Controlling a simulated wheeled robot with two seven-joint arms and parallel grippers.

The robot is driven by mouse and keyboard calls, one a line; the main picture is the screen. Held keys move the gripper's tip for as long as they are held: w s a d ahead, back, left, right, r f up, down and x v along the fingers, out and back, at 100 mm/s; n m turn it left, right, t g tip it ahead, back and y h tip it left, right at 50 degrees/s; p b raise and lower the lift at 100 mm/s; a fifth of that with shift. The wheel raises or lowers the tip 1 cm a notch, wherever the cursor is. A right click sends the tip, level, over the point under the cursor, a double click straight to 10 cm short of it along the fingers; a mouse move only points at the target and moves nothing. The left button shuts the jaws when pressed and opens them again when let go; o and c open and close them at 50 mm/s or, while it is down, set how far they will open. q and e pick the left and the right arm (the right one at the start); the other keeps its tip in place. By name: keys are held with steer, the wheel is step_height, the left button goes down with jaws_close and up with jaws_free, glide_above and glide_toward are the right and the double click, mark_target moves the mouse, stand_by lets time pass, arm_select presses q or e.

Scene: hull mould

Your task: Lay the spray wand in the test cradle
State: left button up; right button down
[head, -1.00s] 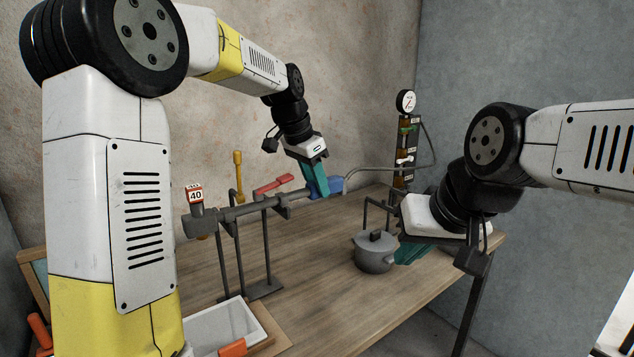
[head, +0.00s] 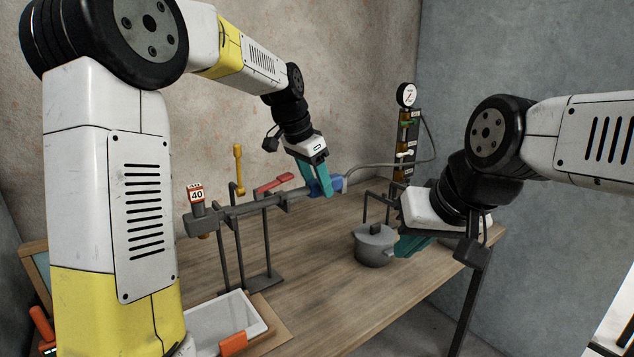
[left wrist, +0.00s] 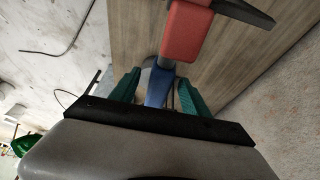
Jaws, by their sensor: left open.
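The spray wand (head: 238,209) is a long dark grey bar with a red lever (head: 274,185) and a blue grip (head: 338,182). It lies roughly level across the upright posts of a dark stand, which looks like the test cradle (head: 270,240). My left gripper (head: 320,187) is open at the blue grip. In the left wrist view, its teal fingers stand on either side of the blue grip (left wrist: 157,85), with gaps showing, and the red lever (left wrist: 187,32) is beyond. My right gripper (head: 408,246) is beside the grey pot; its finger gap is unclear.
The grey lidded pot (head: 375,248) stands on the wooden table (head: 325,275). A gauge panel (head: 404,140) with a hose stands at the back. A white tray (head: 225,322) with an orange item is at the front left. The table's middle is clear.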

arm_select(q)
steer(key=shift+v, duration=3.9)
steer(key=shift+s, duration=0.1)
steer(key=s+a+f+n+t, duration=0.2)
steer(key=s+a+n, duration=0.3)
steer(key=s, duration=0.7)
steer(key=s+a+f+n+t+y, duration=0.1)
steer(key=s+a+f+n, duration=0.4)
steer(key=s, duration=0.7)
steer(key=shift+s+a+t, duration=0.4)
steer(key=shift+a, duration=0.55)
